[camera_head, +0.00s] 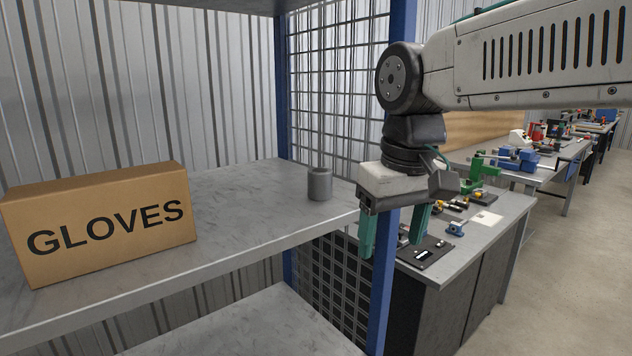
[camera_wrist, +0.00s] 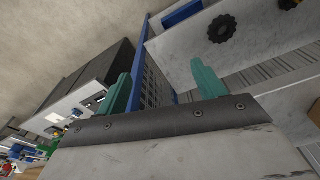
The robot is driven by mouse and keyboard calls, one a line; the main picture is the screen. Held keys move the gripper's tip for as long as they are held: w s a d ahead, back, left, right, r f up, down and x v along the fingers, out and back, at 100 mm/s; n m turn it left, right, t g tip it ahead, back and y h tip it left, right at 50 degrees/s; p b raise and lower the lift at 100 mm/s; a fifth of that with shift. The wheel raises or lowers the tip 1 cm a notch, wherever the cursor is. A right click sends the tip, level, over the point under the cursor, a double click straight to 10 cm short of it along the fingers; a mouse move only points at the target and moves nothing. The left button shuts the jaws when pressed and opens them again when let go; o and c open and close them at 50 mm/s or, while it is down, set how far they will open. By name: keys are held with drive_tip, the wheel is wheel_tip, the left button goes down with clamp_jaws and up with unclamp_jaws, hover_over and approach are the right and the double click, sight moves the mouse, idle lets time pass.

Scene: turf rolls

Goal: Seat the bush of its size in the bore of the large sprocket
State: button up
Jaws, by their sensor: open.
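A dark grey, short hollow cylinder (camera_head: 319,185), which looks like a bush, stands upright on the shelf near its right end. My gripper (camera_head: 394,238) hangs to the right of it, beyond the shelf's end and apart from it. Its two green fingers are spread with nothing between them; they also show in the wrist view (camera_wrist: 163,78). In the wrist view a black toothed wheel (camera_wrist: 222,28) with a hole, like a sprocket, lies on a grey surface. A second black part (camera_wrist: 288,3) is cut off by the top edge. I cannot tell which is the large sprocket.
A cardboard box marked GLOVES (camera_head: 98,222) stands on the left of the grey shelf (camera_head: 240,237). A blue post (camera_head: 380,290) rises at the shelf's right end, close to my gripper. A cluttered workbench (camera_head: 505,225) stands behind. The shelf's middle is clear.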

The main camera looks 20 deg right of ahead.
wheel_tip(320, 180, up, 12)
drive_tip(key=n, duration=0.1)
hover_over(320, 170)
drive_tip(key=s, duration=0.1)
drive_tip(key=shift+s+d, duration=0.15)
drive_tip(key=shift+d, duration=0.05)
drive_tip(key=shift+w, duration=0.25)
drive_tip(key=shift+w+f, duration=0.1)
drive_tip(key=shift+f, duration=0.25)
drive_tip(key=f, duration=0.6)
drive_tip(key=shift+w+a+f, duration=0.15)
drive_tip(key=shift+w+f, duration=0.05)
drive_tip(key=shift+f, duration=0.15)
drive_tip(key=c, duration=1.2)
